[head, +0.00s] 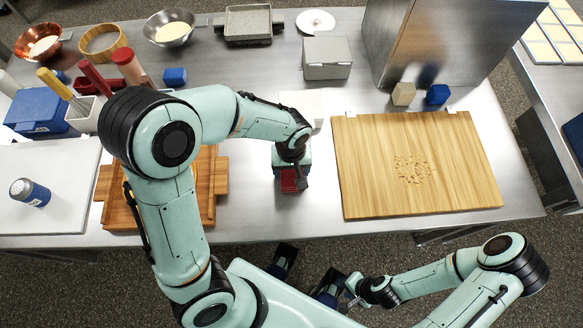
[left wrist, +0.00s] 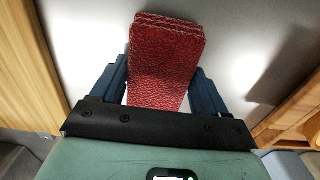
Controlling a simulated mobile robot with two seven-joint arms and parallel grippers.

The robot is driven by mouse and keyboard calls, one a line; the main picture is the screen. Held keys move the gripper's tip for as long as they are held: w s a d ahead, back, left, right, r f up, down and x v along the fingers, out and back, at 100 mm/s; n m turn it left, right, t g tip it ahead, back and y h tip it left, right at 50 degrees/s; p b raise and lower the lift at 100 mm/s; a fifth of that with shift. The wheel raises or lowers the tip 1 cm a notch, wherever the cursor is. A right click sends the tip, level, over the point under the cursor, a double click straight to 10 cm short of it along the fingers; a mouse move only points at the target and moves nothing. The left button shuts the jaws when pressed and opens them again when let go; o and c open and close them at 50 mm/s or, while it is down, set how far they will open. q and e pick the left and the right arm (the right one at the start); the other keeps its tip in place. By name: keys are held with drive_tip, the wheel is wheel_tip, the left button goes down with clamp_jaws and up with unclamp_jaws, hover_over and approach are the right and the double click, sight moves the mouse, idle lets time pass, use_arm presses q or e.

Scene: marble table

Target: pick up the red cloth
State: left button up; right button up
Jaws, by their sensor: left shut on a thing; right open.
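The red cloth (left wrist: 165,62) is a thick, folded, textured stack lying between the two blue fingers of my left gripper (left wrist: 160,90) in the left wrist view. In the head view the red cloth (head: 290,181) shows under my left gripper (head: 291,172), over the steel table strip left of the wooden board. My left gripper is shut on the cloth. Whether the cloth touches the table is hard to tell. My right gripper (head: 346,293) is open and away from the cloth, below the table's front edge; its fingers are small in view.
A wooden cutting board (head: 465,165) with crumbs lies to the right, and a wooden tray (head: 222,178) to the left. A white block (head: 311,101) and a grey box (head: 327,58) stand behind. A white board (head: 75,185) with a blue-labelled bottle (head: 30,192) is far left.

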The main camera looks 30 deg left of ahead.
use_arm(q)
wheel_tip(320, 180, up, 20)
drive_tip(key=p, duration=0.3)
drive_tip(key=shift+o, duration=1.1)
drive_tip(key=shift+f, duration=0.1)
drive_tip(key=shift+c, duration=0.5)
